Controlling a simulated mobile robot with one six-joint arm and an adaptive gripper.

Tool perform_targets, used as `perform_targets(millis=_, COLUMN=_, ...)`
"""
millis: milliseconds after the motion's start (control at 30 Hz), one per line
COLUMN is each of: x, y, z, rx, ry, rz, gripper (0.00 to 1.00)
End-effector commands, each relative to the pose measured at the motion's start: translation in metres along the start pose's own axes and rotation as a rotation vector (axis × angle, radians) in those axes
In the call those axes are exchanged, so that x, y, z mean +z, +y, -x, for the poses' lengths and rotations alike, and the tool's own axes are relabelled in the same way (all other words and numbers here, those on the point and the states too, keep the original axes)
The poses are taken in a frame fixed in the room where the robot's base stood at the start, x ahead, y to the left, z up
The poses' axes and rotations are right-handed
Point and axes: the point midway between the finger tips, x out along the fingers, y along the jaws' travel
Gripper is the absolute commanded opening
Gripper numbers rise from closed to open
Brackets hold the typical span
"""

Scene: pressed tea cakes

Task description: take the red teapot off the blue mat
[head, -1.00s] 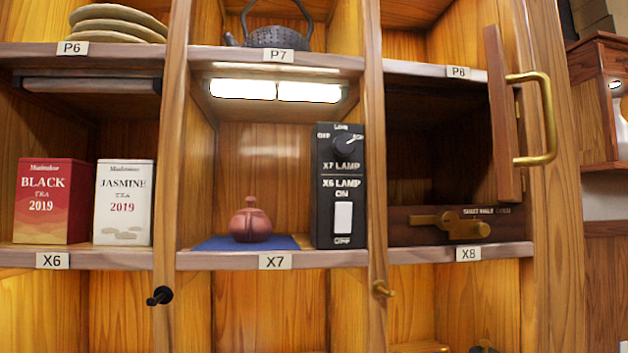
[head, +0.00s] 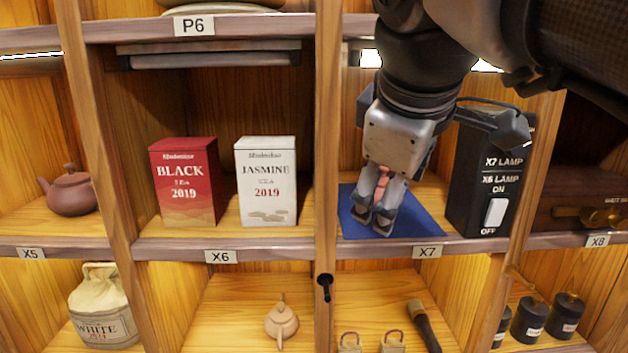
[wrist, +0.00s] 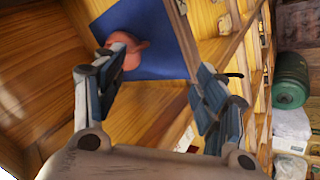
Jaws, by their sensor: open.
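The red teapot (head: 382,180) stands on the blue mat (head: 420,215) in compartment X7. In the head view it is mostly hidden behind my gripper (head: 371,216), whose fingers point down over the mat. In the wrist view the teapot (wrist: 132,54) is beyond the left finger, which covers part of it. The blue mat (wrist: 165,40) spreads beyond both fingers there. My gripper (wrist: 163,62) is open, with a wide empty gap. I cannot tell whether a finger touches the teapot.
The black lamp switch box (head: 480,185) stands close at the right of the mat. The upright post (head: 327,130) bounds X7 on the left. Black (head: 185,180) and jasmine (head: 266,180) tea tins stand in X6. A brown teapot (head: 72,192) is in X5.

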Motion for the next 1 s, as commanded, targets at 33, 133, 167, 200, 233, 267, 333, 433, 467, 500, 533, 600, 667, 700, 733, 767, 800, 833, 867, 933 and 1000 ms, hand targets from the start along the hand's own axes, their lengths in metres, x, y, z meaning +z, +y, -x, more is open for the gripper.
perform_targets(millis=33, x=-0.005, y=0.009, z=-0.007, rx=-0.002, ry=-0.004, rz=-0.002, gripper=0.65)
perform_targets(millis=133, x=-0.013, y=0.025, z=-0.020, rx=-0.001, ry=-0.004, rz=-0.002, gripper=0.65)
perform_targets(millis=167, x=-0.015, y=0.029, z=-0.023, rx=-0.002, ry=-0.003, rz=-0.002, gripper=0.65)
perform_targets(millis=200, x=-0.019, y=0.035, z=-0.028, rx=-0.002, ry=-0.002, rz=-0.002, gripper=0.65)
perform_targets(millis=233, x=-0.021, y=0.038, z=-0.031, rx=-0.002, ry=-0.001, rz=-0.003, gripper=0.65)
perform_targets(millis=267, x=-0.022, y=0.042, z=-0.034, rx=-0.001, ry=-0.001, rz=-0.003, gripper=0.65)
perform_targets(millis=333, x=-0.026, y=0.047, z=-0.038, rx=-0.001, ry=-0.001, rz=-0.002, gripper=0.65)
perform_targets(millis=433, x=-0.028, y=0.052, z=-0.043, rx=0.000, ry=0.000, rz=-0.001, gripper=0.65)
perform_targets(millis=467, x=-0.029, y=0.053, z=-0.044, rx=0.000, ry=0.001, rz=-0.001, gripper=0.65)
perform_targets(millis=500, x=-0.030, y=0.054, z=-0.045, rx=0.000, ry=0.001, rz=-0.001, gripper=0.65)
perform_targets(millis=533, x=-0.031, y=0.056, z=-0.046, rx=0.000, ry=0.001, rz=-0.001, gripper=0.65)
perform_targets(millis=600, x=-0.033, y=0.062, z=-0.052, rx=-0.001, ry=-0.001, rz=-0.003, gripper=0.65)
perform_targets(millis=667, x=-0.032, y=0.059, z=-0.064, rx=-0.003, ry=-0.002, rz=-0.002, gripper=0.65)
perform_targets(millis=700, x=-0.032, y=0.059, z=-0.071, rx=-0.003, ry=-0.002, rz=-0.002, gripper=0.65)
perform_targets(millis=733, x=-0.032, y=0.059, z=-0.076, rx=-0.003, ry=-0.001, rz=-0.002, gripper=0.65)
perform_targets(millis=767, x=-0.032, y=0.059, z=-0.081, rx=-0.002, ry=-0.001, rz=-0.002, gripper=0.65)
perform_targets(millis=800, x=-0.032, y=0.059, z=-0.087, rx=-0.003, ry=-0.001, rz=-0.002, gripper=0.65)
perform_targets(millis=833, x=-0.032, y=0.059, z=-0.091, rx=-0.002, ry=0.000, rz=-0.002, gripper=0.65)
perform_targets(millis=867, x=-0.032, y=0.059, z=-0.094, rx=-0.002, ry=0.000, rz=-0.002, gripper=0.65)
perform_targets(millis=933, x=-0.032, y=0.059, z=-0.098, rx=-0.001, ry=0.001, rz=-0.002, gripper=0.65)
perform_targets(millis=1000, x=-0.033, y=0.059, z=-0.100, rx=0.000, ry=0.002, rz=-0.002, gripper=0.65)
